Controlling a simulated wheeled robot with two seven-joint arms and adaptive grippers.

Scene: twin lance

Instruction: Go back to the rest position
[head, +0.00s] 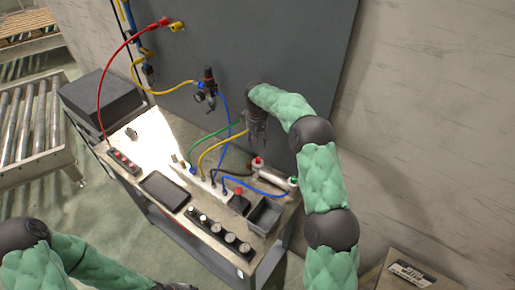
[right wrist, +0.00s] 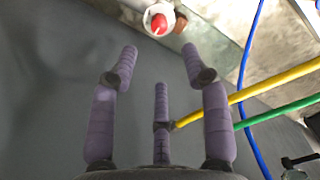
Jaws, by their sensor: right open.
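My right gripper (head: 256,138) hangs over the back right of the workbench (head: 160,215), fingers pointing down, close to the grey panel. In the right wrist view its purple fingers (right wrist: 160,70) are spread and nothing is between them. A yellow hose passes close by one finger there; I cannot tell whether they touch. A white fitting with a red knob (right wrist: 160,20) lies past the fingertips. My left arm (head: 80,262) enters at the bottom left of the head view, low in front of the bench; its gripper is not clearly visible.
Yellow, green and blue hoses (head: 212,150) arch from the bench near my right gripper. A regulator (head: 207,85) sits on the grey panel (head: 260,40). A dark tray (head: 265,215) and a row of knobs (head: 218,230) are at the front. A cardboard box (head: 405,272) stands lower right.

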